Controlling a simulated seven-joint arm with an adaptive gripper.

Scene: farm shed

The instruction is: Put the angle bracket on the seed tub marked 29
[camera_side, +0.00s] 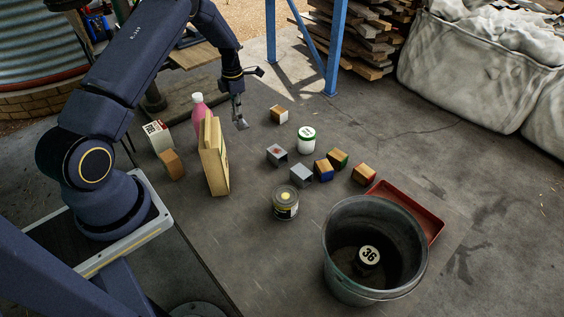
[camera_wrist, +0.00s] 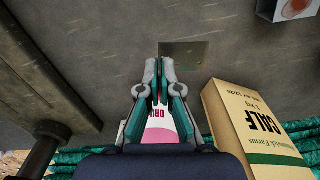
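My gripper (camera_side: 239,103) is above the floor left of centre. Its fingers are close together in the wrist view (camera_wrist: 163,88). The angle bracket (camera_side: 241,120) shows as a thin grey metal piece at the fingertips. In the wrist view its flat plate (camera_wrist: 187,54) extends right from between the tips, and the gripped part is mostly hidden. No mark 29 is readable. A dark round tub marked 36 (camera_side: 369,256) sits inside a large bucket. A white-and-green tub (camera_side: 306,140) stands on the floor right of my gripper, with no number legible.
A pink bottle (camera_side: 198,109) and a tan CALF carton (camera_side: 214,160) stand close to my gripper. A tin (camera_side: 286,204) and several small blocks (camera_side: 338,159) lie to the right. The large bucket (camera_side: 335,276) and red tray (camera_side: 421,211) are at lower right.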

